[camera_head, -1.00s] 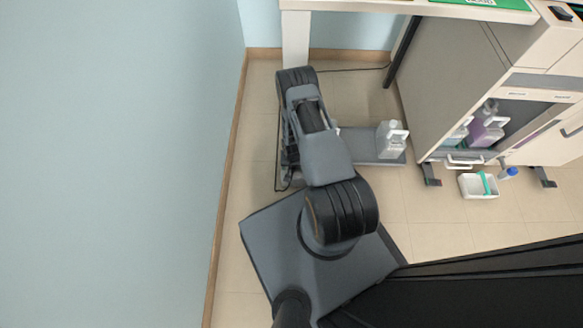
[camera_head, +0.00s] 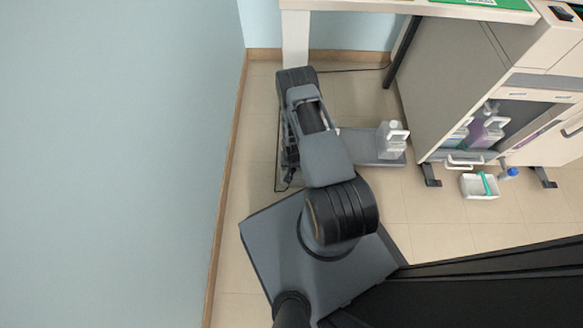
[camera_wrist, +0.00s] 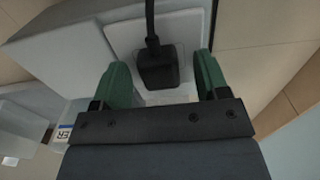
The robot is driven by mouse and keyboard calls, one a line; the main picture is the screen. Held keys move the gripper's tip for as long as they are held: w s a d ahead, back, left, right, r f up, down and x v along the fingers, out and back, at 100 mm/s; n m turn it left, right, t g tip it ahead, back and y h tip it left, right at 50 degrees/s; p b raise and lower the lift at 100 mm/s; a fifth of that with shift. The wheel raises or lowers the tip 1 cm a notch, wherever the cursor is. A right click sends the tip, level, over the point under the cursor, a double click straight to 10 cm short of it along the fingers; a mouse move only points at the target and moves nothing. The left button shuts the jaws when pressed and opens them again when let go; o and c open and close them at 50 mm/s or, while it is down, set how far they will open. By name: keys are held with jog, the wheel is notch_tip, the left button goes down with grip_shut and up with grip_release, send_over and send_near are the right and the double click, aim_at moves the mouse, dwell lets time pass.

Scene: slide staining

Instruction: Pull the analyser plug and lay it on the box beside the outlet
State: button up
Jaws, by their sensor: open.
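The black plug (camera_wrist: 157,70) shows in the wrist view, with its black cable running up from it to the picture's top edge. It sits against a pale outlet plate (camera_wrist: 190,32). My gripper (camera_wrist: 161,76) is open, with one green finger on each side of the plug. A gap shows between the plug and each finger, so neither visibly touches it. A grey box-like body (camera_wrist: 62,48) lies left of the plate; I cannot tell whether it is the box beside the outlet. In the head view my arm hides the plug and outlet.
In the head view a low grey platform (camera_head: 365,146) carries a clear bottle (camera_head: 391,141) right of my arm. The blue wall (camera_head: 110,160) is close on the left.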

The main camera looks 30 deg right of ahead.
dwell(0.4)
grip_shut()
dwell(0.4)
jog(key=shift+r, duration=0.2)
jog(key=shift+r+p, duration=2.15)
jog(key=shift+r, duration=0.7)
